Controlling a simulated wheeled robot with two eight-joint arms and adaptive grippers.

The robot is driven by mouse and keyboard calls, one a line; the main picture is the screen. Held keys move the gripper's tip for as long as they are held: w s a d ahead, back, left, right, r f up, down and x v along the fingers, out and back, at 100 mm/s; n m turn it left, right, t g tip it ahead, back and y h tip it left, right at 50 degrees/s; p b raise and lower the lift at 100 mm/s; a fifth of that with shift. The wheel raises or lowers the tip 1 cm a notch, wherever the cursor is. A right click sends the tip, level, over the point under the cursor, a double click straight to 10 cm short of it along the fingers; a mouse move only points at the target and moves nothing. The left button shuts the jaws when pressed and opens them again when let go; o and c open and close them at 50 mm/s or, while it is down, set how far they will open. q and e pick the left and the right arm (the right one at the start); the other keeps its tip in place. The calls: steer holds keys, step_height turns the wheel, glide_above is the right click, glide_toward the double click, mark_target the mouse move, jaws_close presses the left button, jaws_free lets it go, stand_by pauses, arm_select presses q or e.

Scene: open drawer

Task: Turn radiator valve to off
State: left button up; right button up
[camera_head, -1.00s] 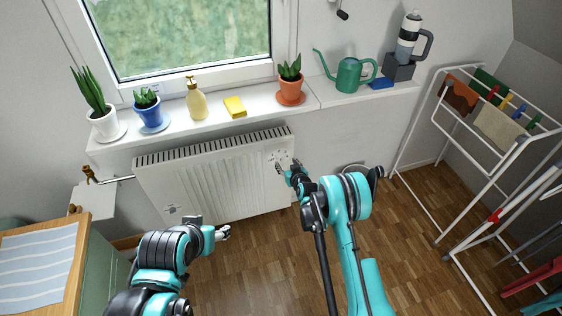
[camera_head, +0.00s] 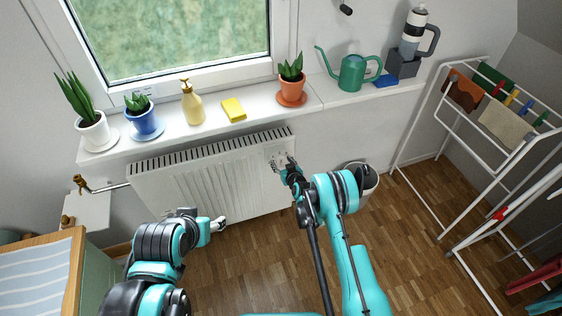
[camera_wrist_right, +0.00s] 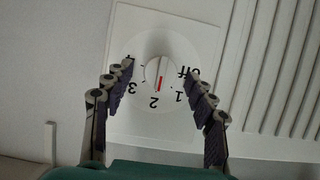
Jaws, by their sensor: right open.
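The radiator valve is a white round dial with a raised knob (camera_wrist_right: 160,72) on a square plate, marked off, 1, 2, 3 and 4. Its red mark points between 1 and 2, nearer 2. The dial plate is at the right end of the white radiator (camera_head: 205,190) in the head view. My right gripper (camera_wrist_right: 161,76) is open, one finger on each side of the knob; I cannot tell whether they touch it. It also shows in the head view (camera_head: 281,165), partly covering the dial. My left gripper (camera_head: 218,224) is low before the radiator, too small to judge.
The sill (camera_head: 210,124) above the radiator holds potted plants, a soap bottle (camera_head: 192,105), a yellow sponge (camera_head: 233,109) and a green watering can (camera_head: 352,73). A white bin (camera_head: 368,182) stands right of my right arm. A drying rack (camera_head: 470,150) stands farther right.

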steer(key=c, duration=1.2)
steer(key=shift+o, duration=0.2)
steer(key=shift+a, duration=0.1)
steer(key=shift+a+n+h, duration=0.15)
steer(key=shift+n+h, duration=0.55)
steer(key=shift+n, duration=0.4)
steer(key=shift+s+a+n+t+h, duration=0.1)
steer(key=shift+n+t+h, duration=0.65)
steer(key=shift+n, duration=0.45)
steer(key=o, duration=1.2)
steer(key=shift+f, duration=0.1)
steer(key=shift+c, duration=0.2)
